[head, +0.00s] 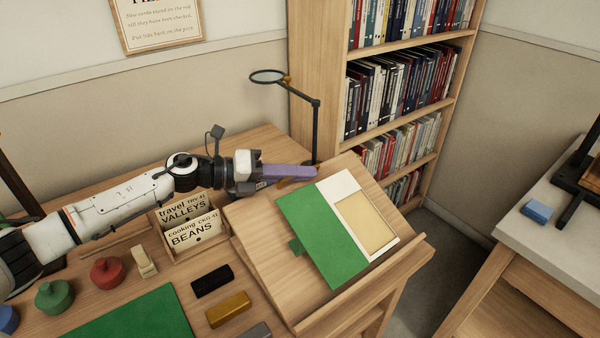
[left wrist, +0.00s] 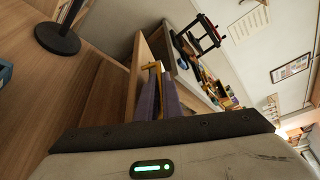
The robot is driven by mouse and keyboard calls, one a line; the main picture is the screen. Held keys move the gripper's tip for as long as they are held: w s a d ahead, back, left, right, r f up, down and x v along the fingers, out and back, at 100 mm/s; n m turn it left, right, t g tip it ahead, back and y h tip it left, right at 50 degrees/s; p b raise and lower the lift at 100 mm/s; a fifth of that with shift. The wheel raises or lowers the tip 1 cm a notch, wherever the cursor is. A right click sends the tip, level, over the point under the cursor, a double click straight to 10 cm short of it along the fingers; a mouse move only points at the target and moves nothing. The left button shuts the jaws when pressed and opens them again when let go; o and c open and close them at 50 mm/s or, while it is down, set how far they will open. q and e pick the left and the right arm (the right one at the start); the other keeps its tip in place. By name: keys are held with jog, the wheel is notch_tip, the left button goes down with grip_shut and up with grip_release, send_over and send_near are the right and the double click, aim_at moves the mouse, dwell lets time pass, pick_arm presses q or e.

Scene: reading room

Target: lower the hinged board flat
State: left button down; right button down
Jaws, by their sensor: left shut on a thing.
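The hinged wooden board (head: 255,222) stands tilted on the desk, its far edge raised and its near edge low with a ledge. A green and cream folder with a tan panel (head: 325,225) lies on it. The left wrist view shows the fingers (left wrist: 160,92) closed around a small brass-coloured part at the board's edge. The exact contact is partly hidden by the fingers. My right gripper is in neither view.
A magnifier lamp (head: 316,130) stands behind the board. A box of cards (head: 190,228) sits close to the board's left. Black and brass-coloured blocks (head: 228,309), stamps (head: 107,271) and a green mat (head: 135,318) lie on the desk's near left. A bookcase (head: 335,70) stands behind.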

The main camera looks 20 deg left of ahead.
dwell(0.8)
